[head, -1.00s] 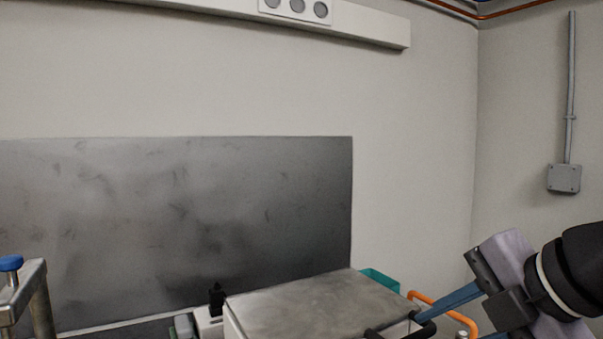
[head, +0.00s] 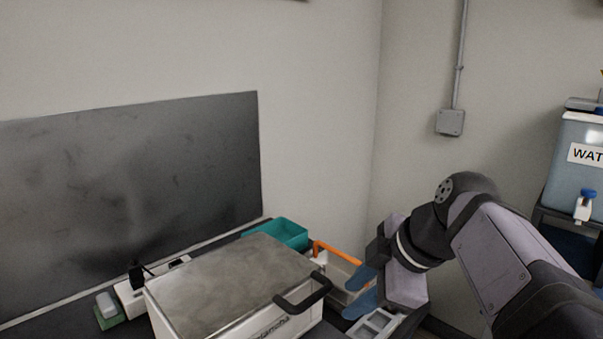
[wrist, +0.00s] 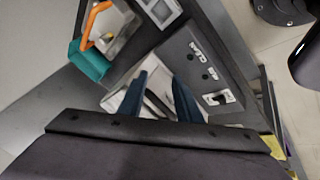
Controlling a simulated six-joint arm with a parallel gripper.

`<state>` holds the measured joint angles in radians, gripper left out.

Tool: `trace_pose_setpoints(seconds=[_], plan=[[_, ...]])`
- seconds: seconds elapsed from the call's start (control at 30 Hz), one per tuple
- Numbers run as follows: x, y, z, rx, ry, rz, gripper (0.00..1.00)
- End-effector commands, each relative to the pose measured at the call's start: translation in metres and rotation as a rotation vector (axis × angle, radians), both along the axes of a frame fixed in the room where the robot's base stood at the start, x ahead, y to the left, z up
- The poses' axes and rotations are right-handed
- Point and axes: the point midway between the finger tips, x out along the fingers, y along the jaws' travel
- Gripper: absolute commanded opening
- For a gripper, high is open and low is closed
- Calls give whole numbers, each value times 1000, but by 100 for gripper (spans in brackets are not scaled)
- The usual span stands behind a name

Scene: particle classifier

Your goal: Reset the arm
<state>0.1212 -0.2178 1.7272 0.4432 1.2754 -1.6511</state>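My gripper (head: 362,290) is at the right of the head view, its two blue fingers pointing left. The fingers are apart with nothing seen held between them. In the wrist view the open gripper (wrist: 160,82) shows both blue fingers, with a gap and pale and dark surfaces beyond it. My gripper is to the right of the white box's black handle (head: 303,291) and appears apart from it.
A white box with a metal lid (head: 235,285) stands on the dark bench. Behind it are a teal bin (head: 285,234) and a tray with an orange handle (head: 337,258). A dark control panel (wrist: 203,70) lies near the fingers. A water tank (head: 578,165) stands far right.

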Motion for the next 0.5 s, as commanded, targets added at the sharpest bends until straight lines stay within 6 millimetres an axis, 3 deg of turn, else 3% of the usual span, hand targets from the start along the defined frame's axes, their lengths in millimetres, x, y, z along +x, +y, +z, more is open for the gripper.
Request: trace_pose_setpoints(seconds=[0.03,0.27,0.5], plan=[[-2,-3,8,12,56,-68,31],[-20,-20,-17,43,300,-467,31],[-63,-38,-40,29,492,-896,31]])
